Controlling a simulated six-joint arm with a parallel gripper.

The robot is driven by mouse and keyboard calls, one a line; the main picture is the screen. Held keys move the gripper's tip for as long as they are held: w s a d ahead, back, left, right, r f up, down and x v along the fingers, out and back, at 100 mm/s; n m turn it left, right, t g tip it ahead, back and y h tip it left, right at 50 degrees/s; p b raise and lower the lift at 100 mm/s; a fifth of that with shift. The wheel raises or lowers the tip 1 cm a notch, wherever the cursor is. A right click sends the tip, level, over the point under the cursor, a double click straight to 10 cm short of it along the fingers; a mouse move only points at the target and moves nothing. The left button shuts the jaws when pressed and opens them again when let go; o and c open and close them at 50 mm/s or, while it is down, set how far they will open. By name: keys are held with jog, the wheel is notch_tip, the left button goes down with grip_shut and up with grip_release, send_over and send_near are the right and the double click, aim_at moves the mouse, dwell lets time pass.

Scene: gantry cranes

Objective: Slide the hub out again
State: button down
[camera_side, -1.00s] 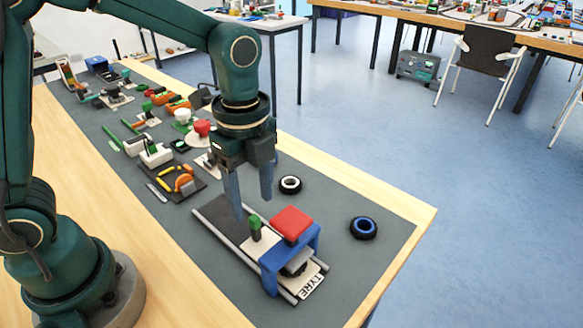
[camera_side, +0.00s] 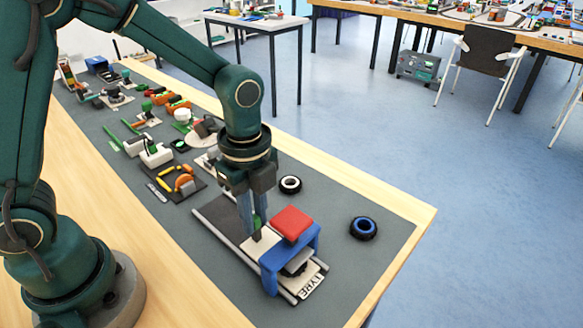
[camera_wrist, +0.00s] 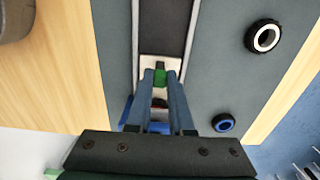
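A pale sliding plate (camera_side: 262,243) lies on a dark track (camera_side: 222,214) with grey rails, and a green knob (camera_side: 257,222) stands on it. The knob also shows in the wrist view (camera_wrist: 160,76). My gripper (camera_side: 252,232) points down, its two blue-grey fingers on either side of the knob. In the wrist view the fingers (camera_wrist: 160,80) appear to press against the knob. A blue gantry (camera_side: 270,277) with a red block (camera_side: 291,223) on top straddles the track. A dark and grey round part, apparently the hub (camera_side: 297,262), sits under the gantry, partly hidden.
A white-rimmed tyre (camera_side: 290,184) and a blue-rimmed tyre (camera_side: 363,228) lie on the grey mat to the right of the track. A "TYRE" label (camera_side: 312,286) marks the near end. Several toy assemblies crowd the mat's far part. The track's far end is bare.

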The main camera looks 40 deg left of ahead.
jog(key=shift+a, duration=6)
jog(key=c, duration=0.7)
grip_release()
jog(key=shift+d, duration=0.1)
jog(key=shift+r, duration=0.15)
notch_tip(320, 180, up, 7)
jog(key=shift+f, duration=0.15)
